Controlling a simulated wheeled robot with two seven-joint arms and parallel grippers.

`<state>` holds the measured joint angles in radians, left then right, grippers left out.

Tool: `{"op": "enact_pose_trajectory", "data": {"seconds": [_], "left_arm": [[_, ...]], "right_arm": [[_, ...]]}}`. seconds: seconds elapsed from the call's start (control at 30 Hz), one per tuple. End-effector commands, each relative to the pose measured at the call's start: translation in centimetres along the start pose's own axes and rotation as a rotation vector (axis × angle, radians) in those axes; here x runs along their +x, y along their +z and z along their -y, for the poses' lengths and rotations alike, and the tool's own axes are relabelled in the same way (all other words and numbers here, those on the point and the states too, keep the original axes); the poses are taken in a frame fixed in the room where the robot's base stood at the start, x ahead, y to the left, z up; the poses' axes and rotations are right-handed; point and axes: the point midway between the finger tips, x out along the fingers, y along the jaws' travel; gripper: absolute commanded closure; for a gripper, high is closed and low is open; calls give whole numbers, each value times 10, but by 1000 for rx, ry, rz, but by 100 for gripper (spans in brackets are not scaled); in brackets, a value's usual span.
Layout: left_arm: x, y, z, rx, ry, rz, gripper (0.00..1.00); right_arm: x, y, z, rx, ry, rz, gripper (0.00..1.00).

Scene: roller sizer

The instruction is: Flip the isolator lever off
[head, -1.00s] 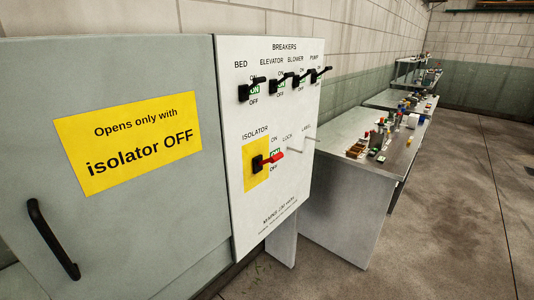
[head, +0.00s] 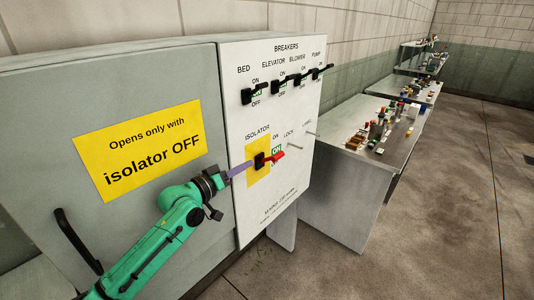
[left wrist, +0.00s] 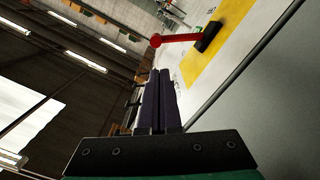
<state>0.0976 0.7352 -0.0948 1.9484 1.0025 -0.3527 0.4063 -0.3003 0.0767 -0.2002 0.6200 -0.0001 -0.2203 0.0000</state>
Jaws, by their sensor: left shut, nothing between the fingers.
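The isolator lever (head: 274,156) is a red handle on a black pivot, on a yellow plate (head: 252,182) of the white breaker panel. It sticks out from the panel, and a green ON window shows beside it. In the left wrist view the red lever (left wrist: 178,38) is beyond the fingertips, near the top. My left gripper (head: 242,170) is shut and empty, its purple fingers just left of the lever's pivot in the head view. In the left wrist view the fingers (left wrist: 160,98) lie together, with a visible gap to the lever. My right gripper is out of view.
Several black breaker levers (head: 283,82) line the panel's top. Thin pegs (head: 295,146) stick out right of the isolator. A grey cabinet door with a yellow sign (head: 140,150) and black handle (head: 78,240) is at left. A metal bench (head: 345,160) with small items stands right.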

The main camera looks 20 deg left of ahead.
Motion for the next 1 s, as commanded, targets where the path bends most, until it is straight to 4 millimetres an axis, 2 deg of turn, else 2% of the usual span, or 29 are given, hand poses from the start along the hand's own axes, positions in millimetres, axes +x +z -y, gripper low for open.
{"op": "enact_pose_trajectory", "data": {"seconds": [0.27,0.37,0.7,0.83,1.0], "left_arm": [[4,0,1,0,-3,0,100],[17,-2,0,-3,-3,-2,100],[85,0,1,-1,-4,0,100],[97,1,2,1,-3,1,100],[100,2,2,2,-4,2,100]], "right_arm": [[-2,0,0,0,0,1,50],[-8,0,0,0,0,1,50],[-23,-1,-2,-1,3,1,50],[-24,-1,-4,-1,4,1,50],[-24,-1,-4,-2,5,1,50]]}}
